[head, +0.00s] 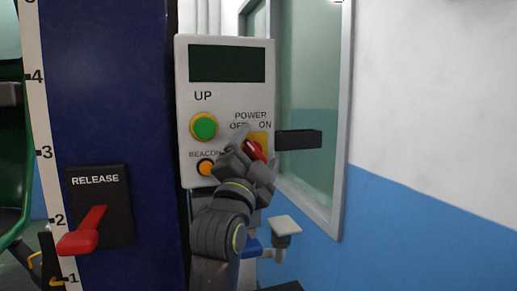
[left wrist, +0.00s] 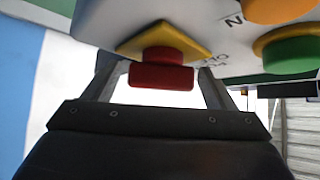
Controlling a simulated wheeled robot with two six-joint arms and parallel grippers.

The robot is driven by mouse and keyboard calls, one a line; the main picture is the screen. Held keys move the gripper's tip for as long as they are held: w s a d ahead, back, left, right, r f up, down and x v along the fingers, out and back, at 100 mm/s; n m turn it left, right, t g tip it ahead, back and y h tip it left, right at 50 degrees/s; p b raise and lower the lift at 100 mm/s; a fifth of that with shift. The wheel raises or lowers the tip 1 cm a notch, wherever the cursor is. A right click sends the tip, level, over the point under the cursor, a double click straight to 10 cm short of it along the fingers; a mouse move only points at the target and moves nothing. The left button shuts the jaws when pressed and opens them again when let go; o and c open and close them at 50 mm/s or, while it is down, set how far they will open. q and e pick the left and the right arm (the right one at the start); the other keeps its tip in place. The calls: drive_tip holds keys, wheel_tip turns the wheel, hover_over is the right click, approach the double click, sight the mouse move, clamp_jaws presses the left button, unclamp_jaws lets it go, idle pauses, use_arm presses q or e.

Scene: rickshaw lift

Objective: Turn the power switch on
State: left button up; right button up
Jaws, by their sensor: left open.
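The power switch is a red knob (head: 256,150) on a yellow plate, at the lower right of a grey control panel (head: 185,110). The labels POWER, OFF and ON stand above it, with OFF partly covered. My left gripper (head: 259,153) is at the knob and hides part of it. In the left wrist view the red knob (left wrist: 162,75) lies between the two open fingers (left wrist: 160,85), with a gap visible on both sides. I cannot tell for sure which label the knob points to. My right gripper is not in view.
The panel also has a green UP button (head: 204,126), an orange BEACON button (head: 206,167) and a dark display (head: 227,63). A red RELEASE lever (head: 84,232) is on the blue column at left. A black block (head: 298,139) sticks out right of the panel, before a window.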

use_arm(q)
drive_tip(key=shift+s, duration=0.1)
drive_tip(key=shift+c, duration=1.6)
drive_tip(key=c, duration=0.7)
drive_tip(key=shift+o, duration=0.2)
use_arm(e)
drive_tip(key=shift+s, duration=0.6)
